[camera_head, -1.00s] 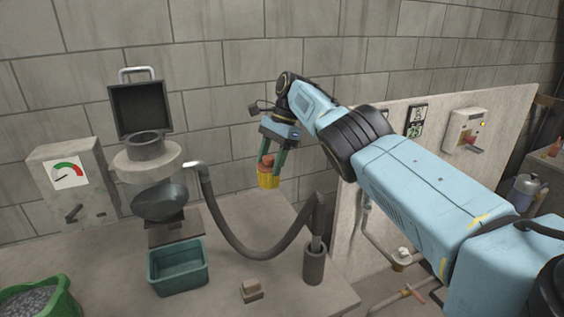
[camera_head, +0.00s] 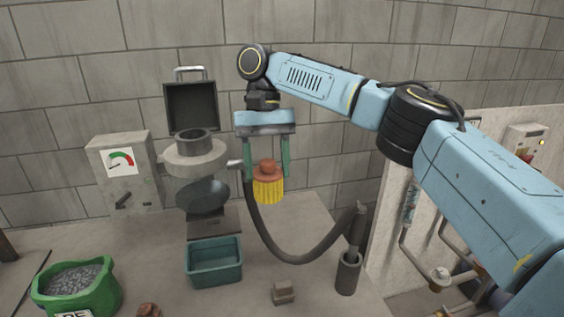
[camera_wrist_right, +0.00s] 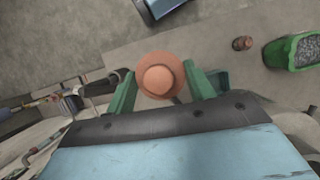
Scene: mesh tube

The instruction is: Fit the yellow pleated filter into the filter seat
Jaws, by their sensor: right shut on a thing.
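The yellow pleated filter (camera_head: 268,190) has an orange-brown knob on top, which also shows in the right wrist view (camera_wrist_right: 160,76). My right gripper (camera_head: 267,174) is shut on it by the knob, with green fingers on either side. The filter hangs upright in the air, clear of the bench. The filter seat seems to be the open grey cylinder (camera_head: 193,144) on a round pale flange (camera_head: 194,160), with its square dark lid (camera_head: 192,106) raised behind. The filter is to the right of the seat and lower in the picture. The inside of the seat is mostly hidden. My left gripper is out of view.
A dark hose (camera_head: 290,255) loops beneath the filter to an upright holder (camera_head: 348,275). A teal bin (camera_head: 214,278) stands before the seat, a gauge box (camera_head: 125,170) left of it. A green sack of gravel (camera_head: 100,296) and a small block (camera_head: 283,292) are on the bench.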

